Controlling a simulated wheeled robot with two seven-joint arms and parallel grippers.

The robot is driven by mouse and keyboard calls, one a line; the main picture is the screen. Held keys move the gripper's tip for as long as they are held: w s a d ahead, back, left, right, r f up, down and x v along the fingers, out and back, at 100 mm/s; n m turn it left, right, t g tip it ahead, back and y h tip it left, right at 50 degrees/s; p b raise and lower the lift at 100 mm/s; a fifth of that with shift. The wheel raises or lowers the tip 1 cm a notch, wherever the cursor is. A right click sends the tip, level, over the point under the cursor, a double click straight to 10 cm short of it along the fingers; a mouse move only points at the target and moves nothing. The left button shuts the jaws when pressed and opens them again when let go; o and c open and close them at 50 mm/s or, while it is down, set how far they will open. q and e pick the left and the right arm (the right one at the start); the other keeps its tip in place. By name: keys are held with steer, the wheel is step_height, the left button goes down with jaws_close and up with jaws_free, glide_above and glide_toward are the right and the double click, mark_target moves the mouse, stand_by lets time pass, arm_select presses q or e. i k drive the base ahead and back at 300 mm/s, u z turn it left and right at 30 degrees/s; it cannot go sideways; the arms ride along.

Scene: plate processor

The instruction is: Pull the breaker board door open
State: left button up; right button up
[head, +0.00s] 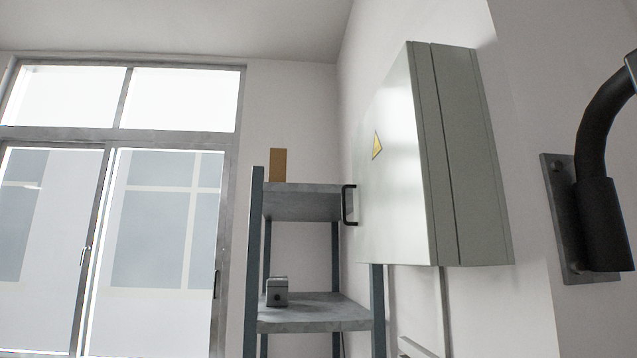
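The breaker board (468,150) is a light grey metal cabinet mounted on the right wall. Its door (393,170) forms the front face, with a yellow triangular warning sign (377,145) on it. The door looks closed, with a narrow seam along the cabinet's side. A black bar handle (346,205) sticks out at the door's far left edge, in front of the shelf. Neither of my grippers is in the head view, so their distance from the handle does not show.
A metal shelf rack (300,313) stands behind the handle, holding a small grey box (277,292) and a brown block (278,165). A black curved bar on a dark plate (559,215) juts in at the right. Glazed doors (160,230) stand at the left.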

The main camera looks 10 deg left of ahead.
mark_target(403, 215)
steer(key=z, duration=2.75)
steer(key=k, duration=0.65)
steer(key=u, duration=1.45)
